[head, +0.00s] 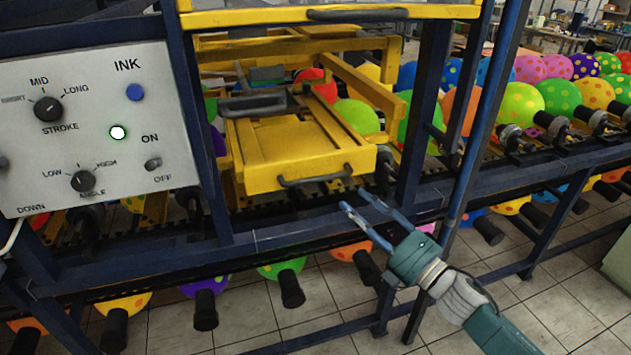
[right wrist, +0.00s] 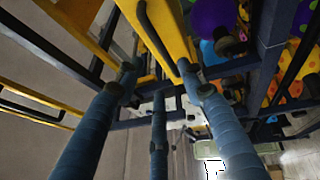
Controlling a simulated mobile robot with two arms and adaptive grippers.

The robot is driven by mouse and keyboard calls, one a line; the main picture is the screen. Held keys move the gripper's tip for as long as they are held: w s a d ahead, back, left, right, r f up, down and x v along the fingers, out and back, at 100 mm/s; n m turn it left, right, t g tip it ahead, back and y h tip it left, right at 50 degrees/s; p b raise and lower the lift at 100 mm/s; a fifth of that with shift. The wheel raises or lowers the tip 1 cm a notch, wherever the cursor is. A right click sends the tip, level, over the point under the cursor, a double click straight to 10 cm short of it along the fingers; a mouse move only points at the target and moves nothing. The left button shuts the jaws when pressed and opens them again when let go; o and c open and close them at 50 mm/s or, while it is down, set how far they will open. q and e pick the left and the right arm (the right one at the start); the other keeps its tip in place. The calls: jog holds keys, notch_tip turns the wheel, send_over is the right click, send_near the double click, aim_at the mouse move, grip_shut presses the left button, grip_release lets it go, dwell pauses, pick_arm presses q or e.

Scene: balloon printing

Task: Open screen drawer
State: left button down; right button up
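A yellow screen drawer (head: 290,145) sits in the blue machine frame, with a dark handle (head: 315,178) along its front face. My right gripper (head: 355,200) is open, just below and right of that handle, with its fingers pointing toward the drawer. No contact with the handle shows in the head view. In the right wrist view, a dark curved handle (right wrist: 150,32) on a yellow part lies ahead, between the lines of the spread blue fingers (right wrist: 158,76). Nothing is held. My left gripper is not in view.
Another yellow panel with a dark handle (head: 358,14) is above. A white control panel (head: 95,130) stands left. A blue post (head: 478,125) rises right of my right gripper. Spotted balloons (head: 522,104) line the conveyor behind and to the right. The tiled floor in front is clear.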

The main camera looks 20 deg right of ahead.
aim_at(323, 179)
jog(key=p+x, duration=0.3)
jog(key=x, duration=0.8)
jog(key=shift+f, duration=0.2)
grip_shut()
